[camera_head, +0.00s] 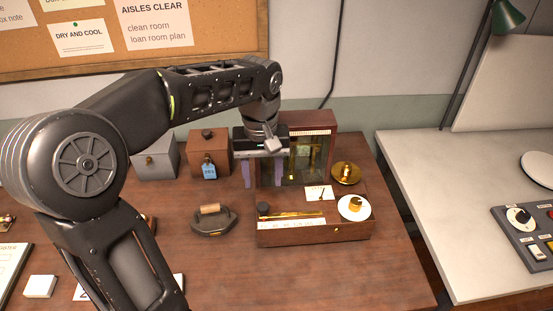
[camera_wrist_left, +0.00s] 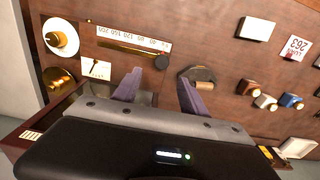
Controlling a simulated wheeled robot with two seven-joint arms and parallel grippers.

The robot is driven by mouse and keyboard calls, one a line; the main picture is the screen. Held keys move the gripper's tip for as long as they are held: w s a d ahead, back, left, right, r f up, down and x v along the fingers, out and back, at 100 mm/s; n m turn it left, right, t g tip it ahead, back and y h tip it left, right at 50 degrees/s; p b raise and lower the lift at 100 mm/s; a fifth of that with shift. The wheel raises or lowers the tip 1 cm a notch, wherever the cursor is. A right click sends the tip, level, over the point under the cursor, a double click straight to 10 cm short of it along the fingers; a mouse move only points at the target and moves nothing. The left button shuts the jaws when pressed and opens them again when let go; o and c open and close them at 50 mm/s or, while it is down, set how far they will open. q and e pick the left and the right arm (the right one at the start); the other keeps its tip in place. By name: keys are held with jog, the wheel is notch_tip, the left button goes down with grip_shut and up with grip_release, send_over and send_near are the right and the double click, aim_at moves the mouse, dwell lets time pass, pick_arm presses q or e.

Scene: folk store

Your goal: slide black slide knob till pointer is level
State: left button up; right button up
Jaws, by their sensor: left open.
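The black slide knob (camera_head: 263,208) stands at the left end of a brass rail (camera_head: 292,214) on a wooden box (camera_head: 315,235). In the left wrist view the knob (camera_wrist_left: 162,62) shows beyond the fingertips, in line with the space between them. A small white card with a dark, slanted pointer (camera_head: 319,193) is on the box; it also shows in the left wrist view (camera_wrist_left: 96,68). My left gripper (camera_head: 264,183) is open and empty, behind and above the knob, apart from it. My right gripper is not in view.
A glass-fronted case (camera_head: 312,145) stands behind the box, with a brass pan (camera_head: 346,173) to its right. A white dial with a brass knob (camera_head: 355,207) is at the box's right end. A flat iron (camera_head: 213,220) lies left. Bare tabletop (camera_head: 330,280) is in front.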

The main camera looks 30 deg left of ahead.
aim_at(263, 206)
pick_arm(q)
jog(key=shift+s, duration=0.25)
jog(key=shift+f, duration=3.95)
jog(key=shift+f+b, duration=0.55)
jog(key=shift+f, duration=0.4)
jog(key=shift+c, duration=0.3)
jog(key=c, duration=0.9)
jog(key=shift+o, duration=0.2)
